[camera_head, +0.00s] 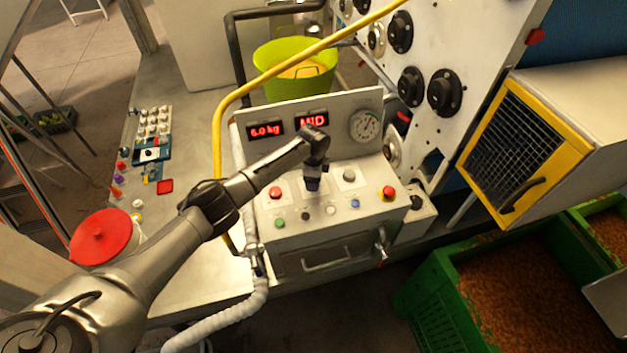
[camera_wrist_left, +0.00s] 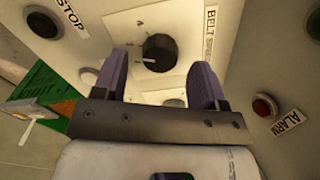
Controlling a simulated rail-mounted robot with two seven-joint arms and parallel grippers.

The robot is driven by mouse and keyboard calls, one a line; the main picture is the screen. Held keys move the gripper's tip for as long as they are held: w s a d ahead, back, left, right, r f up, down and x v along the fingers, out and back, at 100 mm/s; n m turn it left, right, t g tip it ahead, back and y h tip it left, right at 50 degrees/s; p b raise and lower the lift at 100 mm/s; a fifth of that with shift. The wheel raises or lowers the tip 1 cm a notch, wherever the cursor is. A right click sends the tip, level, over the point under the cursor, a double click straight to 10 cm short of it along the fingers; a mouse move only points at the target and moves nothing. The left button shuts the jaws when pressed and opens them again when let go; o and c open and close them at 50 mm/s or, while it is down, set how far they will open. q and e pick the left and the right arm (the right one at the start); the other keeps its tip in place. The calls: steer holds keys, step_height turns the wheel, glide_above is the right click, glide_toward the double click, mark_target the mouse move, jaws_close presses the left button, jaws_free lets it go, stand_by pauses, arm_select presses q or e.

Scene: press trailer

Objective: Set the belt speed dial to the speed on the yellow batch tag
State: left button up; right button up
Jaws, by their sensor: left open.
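The belt speed dial (camera_wrist_left: 159,53) is a round black knob with a white mark towards its left side in the left wrist view. The belt speed label (camera_wrist_left: 210,31) is beside it, partly hidden by a finger. My left gripper (camera_wrist_left: 161,64) is open, its two dark fingers on either side of the dial as seen from the wrist. I cannot tell whether they touch it. In the head view my left gripper (camera_head: 313,184) points down over the control panel (camera_head: 345,212) and hides the dial. I cannot make out a yellow batch tag. My right gripper is not in view.
Red displays (camera_head: 312,119) read "6.0 kg" and "MID". A red button (camera_head: 389,193) and other buttons surround the gripper; an alarm label (camera_wrist_left: 286,122) is close on the right. A yellow pipe (camera_head: 217,150) rises left of the panel. Green crates (camera_head: 440,290) stand at lower right.

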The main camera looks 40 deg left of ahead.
arm_select(q)
step_height(320, 180, up, 12)
steer(key=b, duration=0.1)
stand_by(0.4)
stand_by(0.5)
